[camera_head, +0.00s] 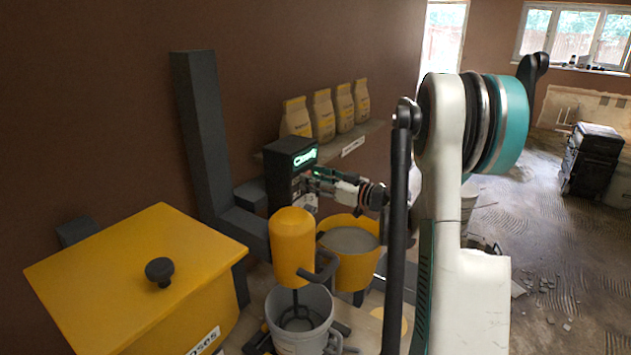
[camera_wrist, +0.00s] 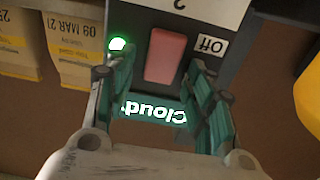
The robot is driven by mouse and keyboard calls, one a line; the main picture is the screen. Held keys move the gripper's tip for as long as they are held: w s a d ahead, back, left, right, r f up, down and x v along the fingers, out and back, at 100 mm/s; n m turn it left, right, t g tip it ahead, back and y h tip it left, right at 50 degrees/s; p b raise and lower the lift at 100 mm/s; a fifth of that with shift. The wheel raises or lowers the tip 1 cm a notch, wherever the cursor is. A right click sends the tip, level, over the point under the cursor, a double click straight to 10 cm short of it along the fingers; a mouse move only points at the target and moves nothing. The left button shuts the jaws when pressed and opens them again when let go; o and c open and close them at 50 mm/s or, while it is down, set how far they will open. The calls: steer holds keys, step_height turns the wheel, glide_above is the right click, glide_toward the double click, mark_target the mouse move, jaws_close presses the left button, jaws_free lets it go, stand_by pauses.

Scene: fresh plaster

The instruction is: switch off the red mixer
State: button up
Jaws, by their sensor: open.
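A black control box (camera_head: 287,165) with a lit "Cloud" sign stands behind an orange-yellow mixer (camera_head: 291,245), whose whisk hangs in a white bucket (camera_head: 300,318). No mixer with a red body shows. In the wrist view, the box carries a pinkish-red rocker switch (camera_wrist: 166,56), an "Off" label beside it, a glowing green lamp (camera_wrist: 118,44) and the "Cloud" sign, upside down. My gripper (camera_head: 310,178) is at the box's front. In the wrist view my gripper (camera_wrist: 150,75) is open, its fingers on either side of the switch; I cannot tell whether they touch the box.
A yellow bucket (camera_head: 352,268) of grey material stands right of the mixer. A shelf (camera_head: 372,137) with several bags (camera_head: 323,116) is behind. A yellow lidded bin (camera_head: 130,265) fills the left front. Open floor (camera_head: 540,250) lies to the right.

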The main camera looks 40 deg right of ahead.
steer(key=c, duration=1.1)
steer(key=shift+o, duration=0.2)
steer(key=t+b, duration=0.1)
steer(key=b, duration=0.2)
steer(key=f+t+y+b, duration=0.1)
steer(key=t+b, duration=0.1)
steer(key=b, duration=0.1)
steer(key=shift+s+f+t, duration=0.1)
steer(key=shift+s+t, duration=0.05)
steer(key=shift+t, duration=0.15)
steer(key=o, duration=1.1)
steer(key=shift+c, duration=0.2)
steer(key=shift+s+d, duration=0.1)
